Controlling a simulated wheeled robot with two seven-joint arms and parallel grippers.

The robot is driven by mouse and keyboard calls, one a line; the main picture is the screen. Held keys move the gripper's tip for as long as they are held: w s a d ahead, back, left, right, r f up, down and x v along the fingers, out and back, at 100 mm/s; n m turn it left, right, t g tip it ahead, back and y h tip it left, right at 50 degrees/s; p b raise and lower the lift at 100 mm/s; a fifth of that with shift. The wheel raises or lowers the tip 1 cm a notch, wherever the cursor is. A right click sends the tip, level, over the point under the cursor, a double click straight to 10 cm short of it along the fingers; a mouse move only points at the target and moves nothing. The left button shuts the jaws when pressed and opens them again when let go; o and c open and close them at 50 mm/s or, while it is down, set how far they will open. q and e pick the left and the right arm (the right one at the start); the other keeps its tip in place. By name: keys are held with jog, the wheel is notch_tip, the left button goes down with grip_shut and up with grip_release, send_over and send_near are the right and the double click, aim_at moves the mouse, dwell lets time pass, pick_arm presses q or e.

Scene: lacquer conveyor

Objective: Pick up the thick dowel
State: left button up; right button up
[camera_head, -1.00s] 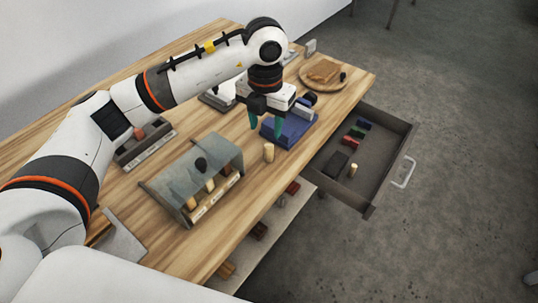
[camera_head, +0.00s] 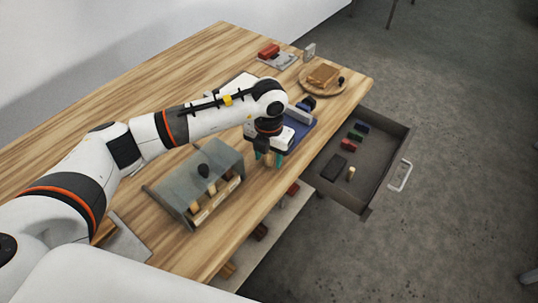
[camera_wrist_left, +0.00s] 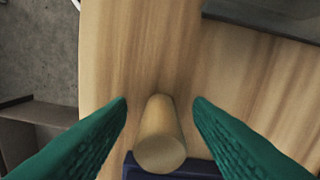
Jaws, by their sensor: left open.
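A thick light-wood dowel (camera_head: 268,159) stands upright on the table near its front edge, between the grey rack and the blue tray. In the left wrist view the dowel (camera_wrist_left: 159,138) is between the two green fingers, with a visible gap on each side. My left gripper (camera_head: 268,160) is open and lowered over the dowel, its fingers on either side of it. The gripper also shows in the wrist view (camera_wrist_left: 160,105). The gripper body partly hides the dowel in the head view. My right gripper is not in view.
The grey rack (camera_head: 170,188) holding several wooden pegs is left of the gripper. The blue tray (camera_head: 303,133) is just behind and right. An open drawer (camera_head: 377,184) holds coloured blocks and a small peg. A round wooden board (camera_head: 341,89) lies at the far right.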

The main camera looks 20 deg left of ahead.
pick_arm(q)
jog(key=shift+c, duration=0.4)
grip_shut()
